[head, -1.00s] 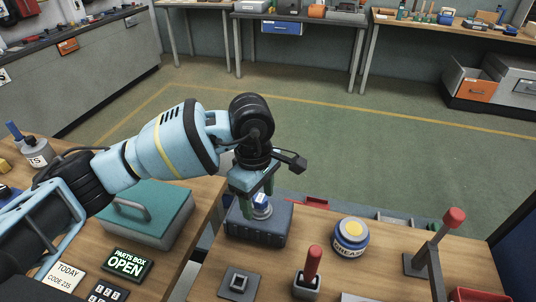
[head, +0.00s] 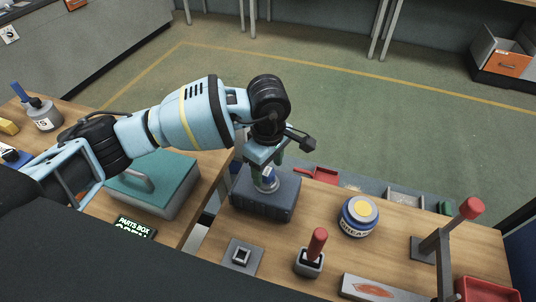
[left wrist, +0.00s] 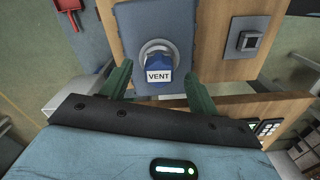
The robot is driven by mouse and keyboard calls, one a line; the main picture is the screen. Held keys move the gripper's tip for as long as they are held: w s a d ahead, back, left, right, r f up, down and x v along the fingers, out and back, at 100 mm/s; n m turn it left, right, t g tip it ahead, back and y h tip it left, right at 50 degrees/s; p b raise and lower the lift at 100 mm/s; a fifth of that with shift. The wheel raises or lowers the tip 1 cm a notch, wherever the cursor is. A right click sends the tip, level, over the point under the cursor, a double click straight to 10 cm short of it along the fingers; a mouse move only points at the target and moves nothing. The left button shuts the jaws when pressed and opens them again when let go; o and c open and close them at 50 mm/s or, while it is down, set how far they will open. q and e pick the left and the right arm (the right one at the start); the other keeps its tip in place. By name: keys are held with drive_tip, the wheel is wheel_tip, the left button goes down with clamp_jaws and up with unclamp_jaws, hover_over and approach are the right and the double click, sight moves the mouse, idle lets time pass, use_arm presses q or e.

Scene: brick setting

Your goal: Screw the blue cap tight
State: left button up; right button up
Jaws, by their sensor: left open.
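The blue cap (head: 269,181) sits on a pale round collar on top of the dark blue-grey box (head: 262,204). In the left wrist view the cap (left wrist: 158,63) carries a white label reading VENT, and the collar shows around its far side. My left gripper (head: 267,172) points down over the box. Its green fingers (left wrist: 160,76) are open, one on each side of the cap, with a visible gap to it in the wrist view. My right gripper is not in view.
A teal-lidded box (head: 155,180) stands left, beneath my left arm. A grease tub (head: 358,217), a red-handled tool in a holder (head: 312,253) and a red-topped lever (head: 440,240) stand to the right.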

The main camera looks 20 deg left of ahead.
use_arm(q)
drive_tip(key=shift+f, duration=0.9)
